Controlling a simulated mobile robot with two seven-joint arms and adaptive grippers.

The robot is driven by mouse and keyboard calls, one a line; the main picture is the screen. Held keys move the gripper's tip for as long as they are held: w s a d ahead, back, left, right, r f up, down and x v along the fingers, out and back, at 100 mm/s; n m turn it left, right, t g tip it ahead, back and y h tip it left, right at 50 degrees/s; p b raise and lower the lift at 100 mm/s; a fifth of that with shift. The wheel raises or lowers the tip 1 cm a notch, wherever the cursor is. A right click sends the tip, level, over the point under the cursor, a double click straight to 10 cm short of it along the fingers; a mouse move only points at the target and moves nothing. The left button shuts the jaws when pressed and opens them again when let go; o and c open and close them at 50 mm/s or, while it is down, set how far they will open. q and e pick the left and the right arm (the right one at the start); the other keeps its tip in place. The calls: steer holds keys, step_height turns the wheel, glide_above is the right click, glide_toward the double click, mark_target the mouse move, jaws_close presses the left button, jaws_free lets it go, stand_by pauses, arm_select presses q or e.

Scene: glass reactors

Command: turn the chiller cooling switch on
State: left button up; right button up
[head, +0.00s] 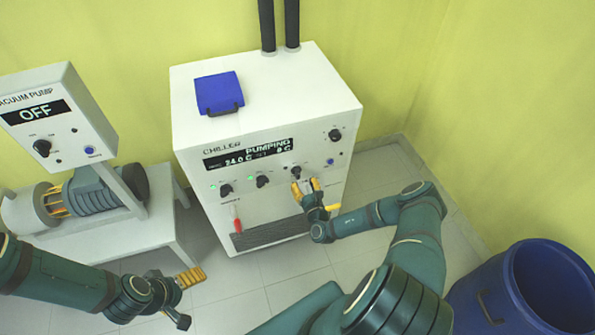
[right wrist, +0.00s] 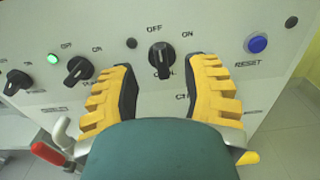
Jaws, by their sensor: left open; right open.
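The white chiller (head: 330,95) shows "PUMPING" on its display (head: 248,154). Its cooling switch is a black knob (right wrist: 161,62) labelled "COOL", also seen in the head view (head: 295,172). The knob points up, toward "OFF"; "ON" is printed to its right. The small lamp (right wrist: 131,43) left of it is dark. My right gripper (head: 306,187) is open in front of the panel. In the right wrist view its yellow fingers (right wrist: 163,80) stand either side of the knob, with gaps. My left gripper (head: 186,296) is open and empty, low at left, away from the chiller.
Two other knobs (right wrist: 79,70) (right wrist: 17,81) sit left, with a lit green lamp (right wrist: 53,59). A blue reset button (right wrist: 257,44) is at right. A red-handled valve (right wrist: 47,153) is below left. A vacuum pump controller (head: 60,120) reads OFF. A blue barrel (head: 530,290) stands at right.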

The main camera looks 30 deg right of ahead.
mark_target(299, 172)
steer(key=b+x, duration=0.1)
steer(key=x, duration=0.6)
steer(key=shift+w, duration=0.1)
steer(key=shift+r, duration=0.1)
jaws_close()
